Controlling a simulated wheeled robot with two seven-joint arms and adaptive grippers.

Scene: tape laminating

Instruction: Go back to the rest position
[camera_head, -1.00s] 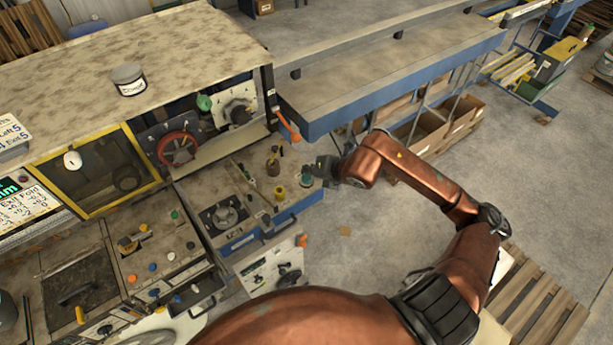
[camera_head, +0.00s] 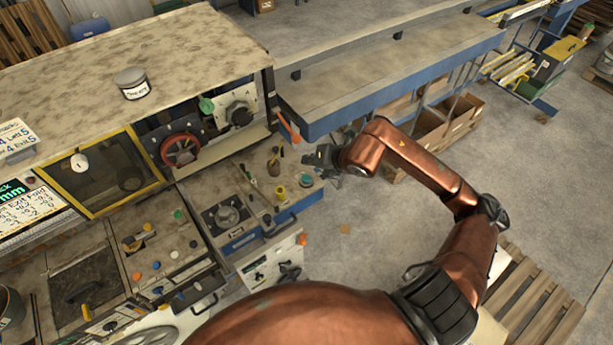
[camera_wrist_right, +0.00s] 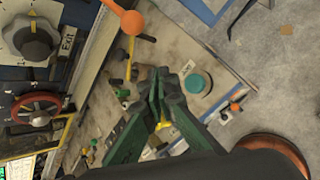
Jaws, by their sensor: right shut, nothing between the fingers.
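My right gripper (camera_head: 322,158) is at the end of the copper-coloured right arm, in the air near the right end of the machine's control shelf (camera_head: 235,185). It is shut and empty. In the right wrist view its dark green fingers (camera_wrist_right: 160,95) meet at the tips, over the shelf with its small knobs. A round teal-topped knob (camera_wrist_right: 196,83) shows beside the fingertips there; I cannot tell the height gap between them. My left gripper is not in view.
An orange-ended lever (camera_head: 290,130) sticks out near my right gripper. A blue-edged conveyor table (camera_head: 390,75) stands just beyond it. A red handwheel (camera_head: 180,150) and a grey knob (camera_head: 239,114) sit on the machine front. Bare floor (camera_head: 370,230) lies below the arm.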

